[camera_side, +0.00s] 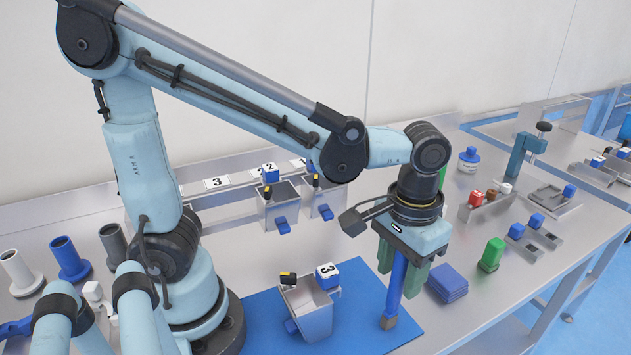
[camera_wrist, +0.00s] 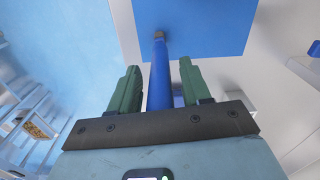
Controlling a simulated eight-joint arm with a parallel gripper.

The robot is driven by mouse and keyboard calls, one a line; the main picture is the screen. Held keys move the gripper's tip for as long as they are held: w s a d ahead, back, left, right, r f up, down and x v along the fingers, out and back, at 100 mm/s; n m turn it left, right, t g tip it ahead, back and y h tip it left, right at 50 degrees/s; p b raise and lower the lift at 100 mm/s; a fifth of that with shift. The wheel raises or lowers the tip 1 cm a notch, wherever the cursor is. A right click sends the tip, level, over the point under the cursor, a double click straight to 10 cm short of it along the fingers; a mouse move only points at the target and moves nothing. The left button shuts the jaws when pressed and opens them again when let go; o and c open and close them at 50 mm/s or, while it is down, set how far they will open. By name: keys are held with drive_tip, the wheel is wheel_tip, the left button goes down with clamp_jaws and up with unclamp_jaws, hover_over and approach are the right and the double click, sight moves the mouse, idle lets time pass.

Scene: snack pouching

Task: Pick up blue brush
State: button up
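The blue brush (camera_side: 396,285) is a long blue rod with a brownish tip. It hangs nearly upright between the green fingers of my gripper (camera_side: 403,278), tip down over the right end of the blue mat (camera_side: 262,317). I cannot tell whether the tip touches the mat. In the wrist view the brush (camera_wrist: 160,78) runs between the two fingers of my gripper (camera_wrist: 160,90), its tip over the mat (camera_wrist: 215,25).
A stack of blue squares (camera_side: 447,283) and a green block (camera_side: 492,254) are to the right. Two bins (camera_side: 277,207) stand behind. White, blue and grey cylindrical holders (camera_side: 70,260) stand at left.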

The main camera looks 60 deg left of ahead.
clamp_jaws()
drive_tip(key=shift+r, duration=0.1)
drive_tip(key=shift+r, duration=0.85)
wheel_tip(320, 180, up, 3)
drive_tip(key=shift+s+f, duration=0.1)
drive_tip(key=shift+f, duration=0.1)
drive_tip(key=s+d+r, duration=0.6)
drive_tip(key=s, duration=0.2)
drive_tip(key=s+a+r+n, duration=0.1)
drive_tip(key=a+r+n, duration=0.1)
drive_tip(key=a+n, duration=0.3)
drive_tip(key=s+a+r+n, duration=0.2)
drive_tip(key=a+n, duration=0.4)
drive_tip(key=n, duration=0.5)
drive_tip(key=shift+s+n, duration=0.25)
drive_tip(key=shift+n, duration=0.15)
